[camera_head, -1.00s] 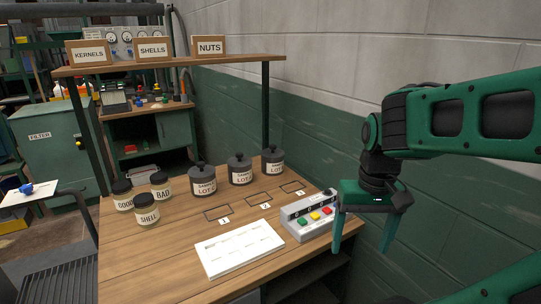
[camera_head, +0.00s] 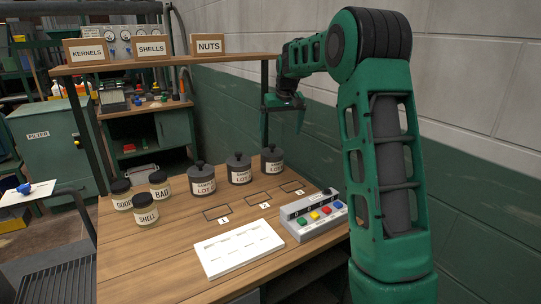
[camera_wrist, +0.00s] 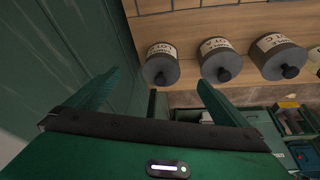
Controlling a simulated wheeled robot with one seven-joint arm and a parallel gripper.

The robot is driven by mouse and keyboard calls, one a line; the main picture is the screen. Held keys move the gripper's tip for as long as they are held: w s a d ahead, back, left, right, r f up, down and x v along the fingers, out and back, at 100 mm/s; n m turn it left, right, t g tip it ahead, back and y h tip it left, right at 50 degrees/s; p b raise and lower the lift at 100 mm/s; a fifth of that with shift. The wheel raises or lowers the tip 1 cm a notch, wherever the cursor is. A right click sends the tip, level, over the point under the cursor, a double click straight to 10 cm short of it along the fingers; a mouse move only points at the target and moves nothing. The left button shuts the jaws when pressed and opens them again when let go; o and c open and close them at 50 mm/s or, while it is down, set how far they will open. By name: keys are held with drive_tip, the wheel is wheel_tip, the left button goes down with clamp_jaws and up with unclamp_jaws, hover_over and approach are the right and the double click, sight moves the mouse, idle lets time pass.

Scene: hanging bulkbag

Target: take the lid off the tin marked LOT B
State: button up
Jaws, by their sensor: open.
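Three dark grey tins with knobbed lids stand in a row at the back of the wooden bench: a left tin (camera_head: 203,182), a middle tin (camera_head: 239,171) and a right tin (camera_head: 270,162). All three lids are on. My gripper (camera_head: 283,127) is open and empty, above the right tin and apart from it. In the wrist view, a tin (camera_wrist: 161,68) lies just beyond the gap between my fingers (camera_wrist: 157,84), with two more tins to its right.
Three jars (camera_head: 146,217) stand at the left of the bench. A white tray (camera_head: 238,248) and a button box (camera_head: 313,215) lie at the front. Outlined, numbered spots (camera_head: 256,200) lie before the tins. A shelf (camera_head: 180,61) with labelled boxes runs above; its post (camera_head: 265,100) is close to my gripper.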

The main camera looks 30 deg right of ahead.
sight(272, 145)
drive_tip(key=w+f, duration=0.3)
drive_tip(key=w+d+f, duration=0.1)
drive_tip(key=w+f, duration=0.1)
drive_tip(key=f, duration=0.2)
drive_tip(key=w+f, duration=0.3)
drive_tip(key=shift+w+d+f, duration=0.3)
drive_tip(key=shift+w+f, duration=0.05)
drive_tip(key=c, duration=1.1)
